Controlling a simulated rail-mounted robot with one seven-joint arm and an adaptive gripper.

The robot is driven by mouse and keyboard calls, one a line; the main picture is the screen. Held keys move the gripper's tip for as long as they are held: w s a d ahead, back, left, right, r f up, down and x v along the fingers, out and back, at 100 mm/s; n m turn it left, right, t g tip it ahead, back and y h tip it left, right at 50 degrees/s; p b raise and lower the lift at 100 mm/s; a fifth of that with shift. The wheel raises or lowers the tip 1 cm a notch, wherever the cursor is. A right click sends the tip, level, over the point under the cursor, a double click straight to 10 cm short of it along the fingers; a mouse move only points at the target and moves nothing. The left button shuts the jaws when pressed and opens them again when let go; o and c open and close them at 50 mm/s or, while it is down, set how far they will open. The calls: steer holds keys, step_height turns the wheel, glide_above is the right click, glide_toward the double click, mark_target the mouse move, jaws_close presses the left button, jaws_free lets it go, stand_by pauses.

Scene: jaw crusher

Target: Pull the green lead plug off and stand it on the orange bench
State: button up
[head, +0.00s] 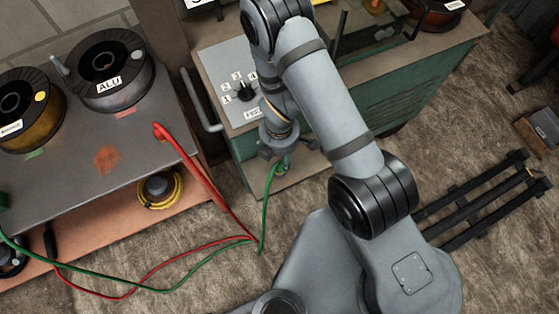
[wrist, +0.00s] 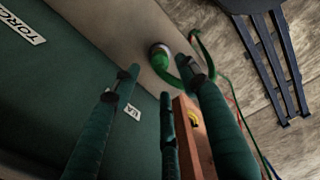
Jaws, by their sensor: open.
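The green lead plug (wrist: 161,58) sits on the pale panel of the green cabinet in the wrist view, its green cable curling away to the right. In the head view, the green lead (head: 267,208) hangs from the cabinet front, with the plug mostly hidden by my gripper. My gripper (head: 283,155) is at the cabinet front, its dark fingers (wrist: 163,78) spread open and pointing toward the plug. I see nothing held; the exact gap to the plug is unclear. The bench (head: 60,193) at left has a grey top and an orange lower part (head: 105,213).
Two wire spools, one marked ALU (head: 110,70), stand on the bench top. A red lead plug (head: 160,131) lies near its right edge. A yellow coil (head: 160,190) is on the lower shelf. A handle rail (head: 200,105) juts from the green cabinet (head: 420,80). Black rack (head: 480,205) at right.

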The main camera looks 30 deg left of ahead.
mark_target(279, 164)
step_height(279, 164, down, 8)
steer(key=b, duration=0.6)
steer(key=shift+f+b, duration=0.1)
steer(key=shift+b, duration=0.2)
steer(key=shift+c, duration=0.5)
stand_by(0.4)
jaws_close()
stand_by(0.3)
steer(key=o, duration=0.5)
jaws_free()
steer(key=shift+o, duration=0.3)
step_height(279, 164, up, 12)
steer(key=shift+r, duration=0.1)
stand_by(0.4)
